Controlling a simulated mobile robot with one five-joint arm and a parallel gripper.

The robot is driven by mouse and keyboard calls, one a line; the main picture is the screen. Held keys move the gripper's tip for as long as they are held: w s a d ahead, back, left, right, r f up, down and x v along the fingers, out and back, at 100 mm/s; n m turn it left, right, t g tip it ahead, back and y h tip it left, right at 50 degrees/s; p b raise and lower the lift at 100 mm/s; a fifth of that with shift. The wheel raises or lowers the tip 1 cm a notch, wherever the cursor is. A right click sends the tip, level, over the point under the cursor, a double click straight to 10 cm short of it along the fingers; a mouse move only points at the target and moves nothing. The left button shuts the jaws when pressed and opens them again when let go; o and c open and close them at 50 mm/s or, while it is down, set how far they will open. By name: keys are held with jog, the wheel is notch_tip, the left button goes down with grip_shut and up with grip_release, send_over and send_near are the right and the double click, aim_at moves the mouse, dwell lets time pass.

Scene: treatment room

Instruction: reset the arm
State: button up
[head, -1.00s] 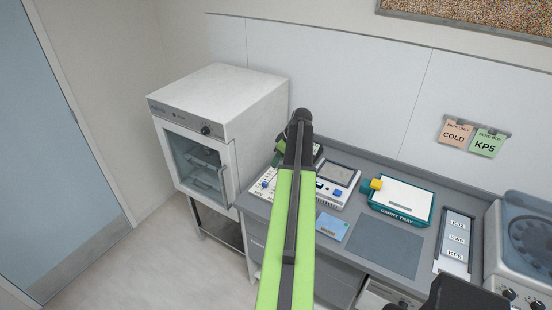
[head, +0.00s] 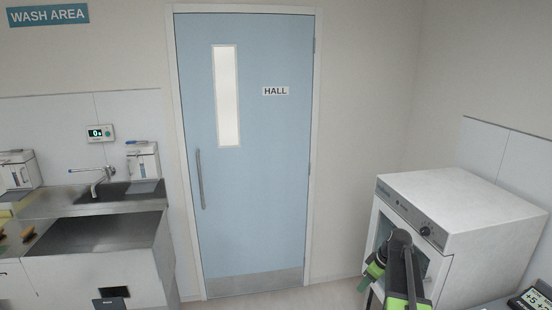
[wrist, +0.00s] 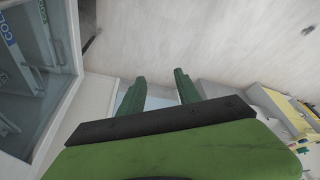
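My arm shows at the lower right of the head view, in front of the white glass-fronted cabinet (head: 480,215). My gripper (head: 371,277) is at its end, a green shape beside the cabinet's front; its fingers are too small to make out there. In the wrist view my gripper (wrist: 161,86) has its two green fingers well apart, with nothing between them. Past the fingers lies pale floor and wall.
A blue door (head: 255,150) marked HALL stands ahead. A sink counter (head: 95,230) with a tap and dispensers is on the left. In the wrist view a glass door (wrist: 35,60) is close on the left. Some floor is clear before the hall door.

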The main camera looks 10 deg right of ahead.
jog(key=s+a+f+n+g+b, duration=0.1)
jog(key=a+f+b, duration=0.1)
jog(key=a, duration=1.1)
jog(key=s+a+f+g+b, duration=0.1)
jog(key=a+f, duration=0.2)
jog(key=a, duration=1)
jog(key=s+a+m+g+h, duration=0.1)
jog(key=s+a+m+h, duration=0.1)
jog(key=s+a+m, duration=0.2)
jog(key=s+m, duration=0.3)
jog(key=s, duration=0.1)
jog(key=shift+s+a+f+b, duration=0.3)
jog(key=shift+f+b, duration=0.05)
jog(key=shift+f, duration=0.05)
